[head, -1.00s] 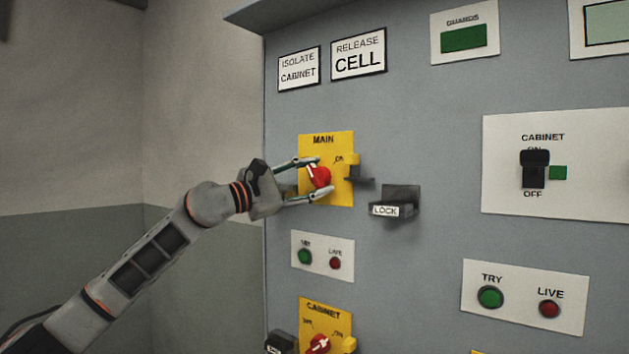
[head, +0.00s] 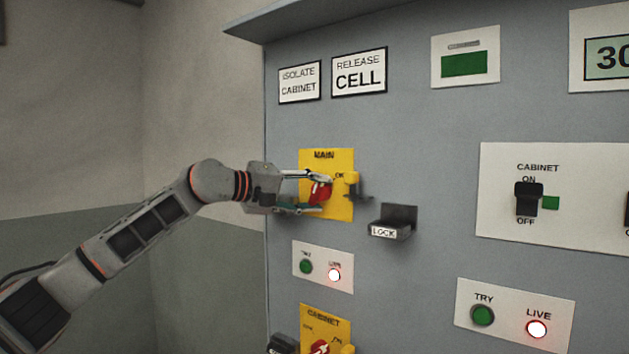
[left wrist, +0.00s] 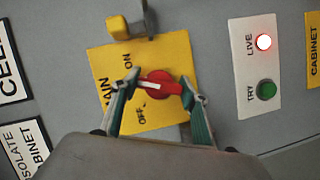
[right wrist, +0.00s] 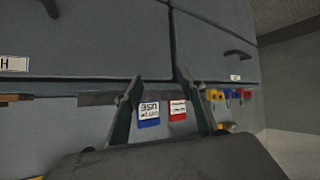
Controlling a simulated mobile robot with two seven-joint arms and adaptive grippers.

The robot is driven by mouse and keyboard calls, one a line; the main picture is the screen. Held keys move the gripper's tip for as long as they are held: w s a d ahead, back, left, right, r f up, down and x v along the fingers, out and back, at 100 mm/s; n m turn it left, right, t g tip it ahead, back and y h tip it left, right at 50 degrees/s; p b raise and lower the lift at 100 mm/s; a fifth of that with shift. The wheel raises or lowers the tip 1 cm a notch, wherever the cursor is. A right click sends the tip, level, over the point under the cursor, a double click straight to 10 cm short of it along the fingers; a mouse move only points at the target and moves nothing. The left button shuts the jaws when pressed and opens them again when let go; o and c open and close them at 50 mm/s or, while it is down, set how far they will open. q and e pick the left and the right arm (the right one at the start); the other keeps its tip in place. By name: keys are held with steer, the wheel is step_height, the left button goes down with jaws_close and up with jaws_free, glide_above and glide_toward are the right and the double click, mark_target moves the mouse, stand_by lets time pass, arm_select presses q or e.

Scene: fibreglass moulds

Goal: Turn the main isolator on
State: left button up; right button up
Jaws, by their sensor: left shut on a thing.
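The main isolator is a yellow plate (head: 342,208) marked MAIN, with a red knob (head: 320,192) at its middle. My left gripper (head: 318,193) is shut on the red knob, one finger above it and one below. In the left wrist view the red knob (left wrist: 165,84) sits between the fingertips (left wrist: 163,92). Its white mark points towards the MAIN lettering side, with ON and OFF printed to either side. My right gripper (right wrist: 160,92) shows only in the right wrist view, open and empty, before grey drawers.
Below the main plate, the LIVE lamp (head: 334,275) glows, as does a larger LIVE lamp (head: 537,329) at lower right. A LOCK bracket (head: 391,228) sticks out right of the plate. A second yellow plate (head: 335,325) lies below. Coloured tags (right wrist: 178,110) hang near my right gripper.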

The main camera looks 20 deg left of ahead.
arm_select(q)
steer(key=shift+r+m+p, duration=0.15)
steer(key=shift+m+p, duration=0.15)
steer(key=shift+m, duration=0.1)
steer(key=shift+m+y+p, duration=0.45)
steer(key=shift+m+y, duration=0.15)
steer(key=shift+m, duration=0.2)
steer(key=shift+m+y, duration=0.4)
steer(key=shift+m, duration=0.1)
arm_select(e)
steer(key=shift+s+d+f+g+h, duration=0.2)
steer(key=shift+s+d, duration=0.15)
steer(key=shift+d, duration=0.2)
steer(key=shift+s+d+f+g+h, duration=0.1)
steer(key=shift+s+d+f+h, duration=0.15)
steer(key=shift+d, duration=0.3)
arm_select(q)
steer(key=shift+f, duration=0.2)
arm_select(e)
steer(key=shift+a, duration=0.1)
arm_select(q)
steer(key=o, duration=1.1)
arm_select(e)
steer(key=shift+s, duration=0.1)
